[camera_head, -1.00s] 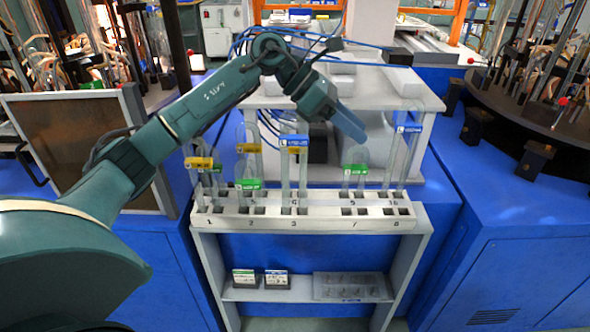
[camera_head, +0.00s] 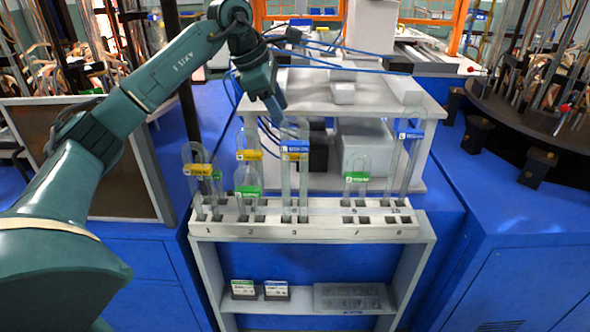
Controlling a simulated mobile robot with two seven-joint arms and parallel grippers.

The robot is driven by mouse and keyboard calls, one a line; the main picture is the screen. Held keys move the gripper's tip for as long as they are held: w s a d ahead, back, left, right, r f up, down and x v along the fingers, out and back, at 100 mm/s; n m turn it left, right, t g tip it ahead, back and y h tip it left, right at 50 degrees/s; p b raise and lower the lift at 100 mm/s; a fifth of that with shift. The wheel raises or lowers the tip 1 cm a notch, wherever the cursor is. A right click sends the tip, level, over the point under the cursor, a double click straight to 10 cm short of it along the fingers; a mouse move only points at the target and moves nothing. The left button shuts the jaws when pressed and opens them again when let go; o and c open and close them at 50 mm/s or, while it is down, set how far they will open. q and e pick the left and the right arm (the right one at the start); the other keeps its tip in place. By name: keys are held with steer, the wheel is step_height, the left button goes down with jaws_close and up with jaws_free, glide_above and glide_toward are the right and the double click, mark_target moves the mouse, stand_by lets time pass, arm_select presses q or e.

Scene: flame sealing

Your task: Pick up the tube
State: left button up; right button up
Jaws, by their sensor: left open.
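Several clear U-shaped glass tubes stand upright in a white numbered rack (camera_head: 330,229). A tube with a yellow label (camera_head: 199,170) stands at the left end, with a green-labelled one behind it. Another green-labelled tube (camera_head: 249,191) and a yellow-labelled one (camera_head: 249,155) stand around slot 2. A tall blue-labelled tube (camera_head: 295,147) stands at slot 3. A green-labelled tube (camera_head: 356,177) stands right of centre, and a blue-labelled tube (camera_head: 410,135) at the right end. My left gripper (camera_head: 278,108) is above and slightly left of the slot-3 tube, pointing down; contact cannot be told. My right gripper is out of view.
A white platform (camera_head: 330,82) with blocks and blue cables stands behind the rack. Small labelled boxes (camera_head: 259,290) and a grey tray (camera_head: 352,298) lie on the lower shelf. A dark-framed panel (camera_head: 80,150) is at left, and a round dark table (camera_head: 540,130) at right.

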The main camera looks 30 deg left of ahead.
mark_target(292, 130)
arm_select(q)
steer(key=x, duration=0.5)
steer(key=shift+f, duration=0.2)
jaws_close()
stand_by(0.4)
